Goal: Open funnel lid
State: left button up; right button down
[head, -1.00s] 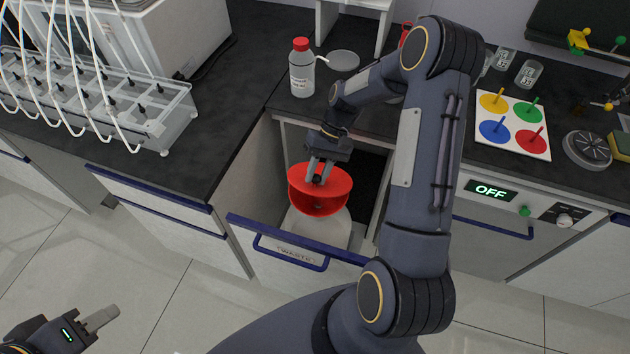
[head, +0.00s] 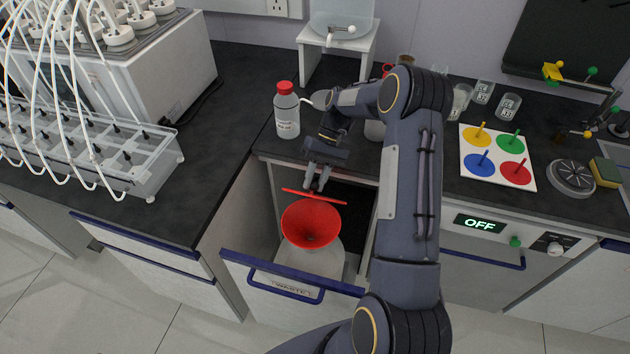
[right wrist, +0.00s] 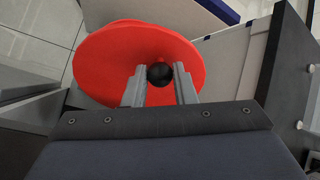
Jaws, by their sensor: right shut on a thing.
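The red funnel (head: 311,226) sits on a whitish container (head: 322,262) inside the pulled-out waste drawer (head: 290,287). Its mouth is uncovered and I see down into it. The red funnel lid (head: 314,197) is raised at the funnel's back rim and shows nearly edge-on in the head view. I cannot tell whether it touches the rim. My right gripper (head: 319,186) is above the lid, shut on its black knob (right wrist: 160,73). In the right wrist view the red lid (right wrist: 122,48) spreads beyond the fingers. My left gripper is not in view.
A white bottle with a red cap (head: 287,115) stands on the counter behind the drawer. Left are a rack with tubes (head: 100,150) and a countertop corner (head: 215,200). Right is a cabinet front with an OFF display (head: 480,224). Floor in front is clear.

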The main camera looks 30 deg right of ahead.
dwell(0.9)
